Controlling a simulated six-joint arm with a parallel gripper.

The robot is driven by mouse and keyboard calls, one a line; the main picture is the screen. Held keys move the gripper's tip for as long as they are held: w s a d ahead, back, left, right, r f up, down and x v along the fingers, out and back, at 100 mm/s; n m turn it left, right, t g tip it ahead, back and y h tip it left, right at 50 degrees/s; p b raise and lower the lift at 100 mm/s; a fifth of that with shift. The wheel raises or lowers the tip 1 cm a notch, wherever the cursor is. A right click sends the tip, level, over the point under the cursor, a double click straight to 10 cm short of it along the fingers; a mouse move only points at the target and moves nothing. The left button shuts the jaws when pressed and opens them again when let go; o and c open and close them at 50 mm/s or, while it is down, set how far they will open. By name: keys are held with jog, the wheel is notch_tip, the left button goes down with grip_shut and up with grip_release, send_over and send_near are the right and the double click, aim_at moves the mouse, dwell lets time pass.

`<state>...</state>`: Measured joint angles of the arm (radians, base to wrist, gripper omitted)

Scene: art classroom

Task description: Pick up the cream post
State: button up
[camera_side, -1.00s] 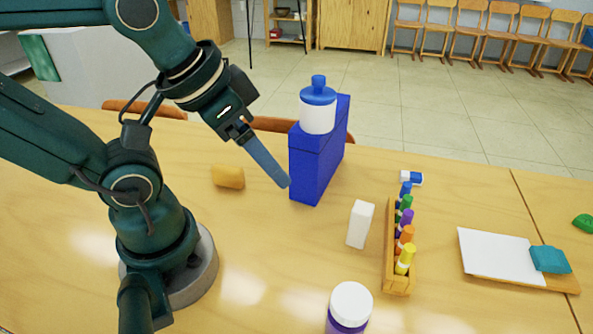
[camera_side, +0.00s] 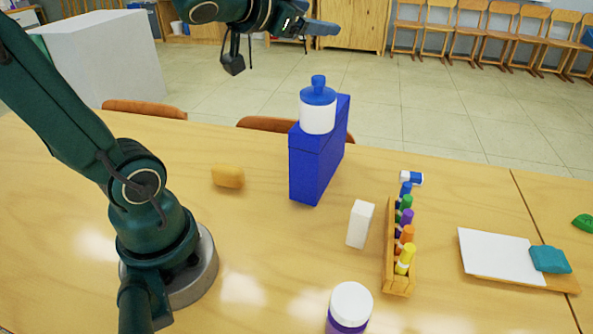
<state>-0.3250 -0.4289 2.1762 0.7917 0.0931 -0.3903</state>
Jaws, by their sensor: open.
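The cream post (camera_side: 360,224) is a small off-white upright block standing on the table, right of the blue box and left of the marker rack. My gripper (camera_side: 322,28) is high in the air at the top of the picture, well above and behind the post. It is open and holds nothing that I can see. Its blue-grey fingers point right and overlap in this view.
A tall blue box (camera_side: 312,168) with a white, blue-capped bottle (camera_side: 318,112) stands behind the post. A wooden marker rack (camera_side: 390,244) is close on its right. A white-lidded jar (camera_side: 349,304) is in front. A yellow lump (camera_side: 228,176) lies left.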

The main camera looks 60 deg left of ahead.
jog(key=w+d+f+m+t+h, duration=0.15)
jog(key=d+f+m+h, duration=0.3)
jog(key=m+h, duration=0.45)
jog(key=s+d+f+m+g+h, duration=0.2)
jog(key=s+d+f+g+h, duration=0.4)
jog(key=s+g+h, duration=0.3)
jog(key=t+y, duration=0.1)
send_near(361, 221)
jog(key=x, duration=0.3)
jog(key=a+f+x, duration=0.1)
jog(key=x, duration=0.3)
jog(key=w+x, duration=0.1)
jog(key=x, duration=0.2)
jog(key=shift+w+f, duration=0.1)
jog(key=shift+f, duration=0.35)
grip_shut()
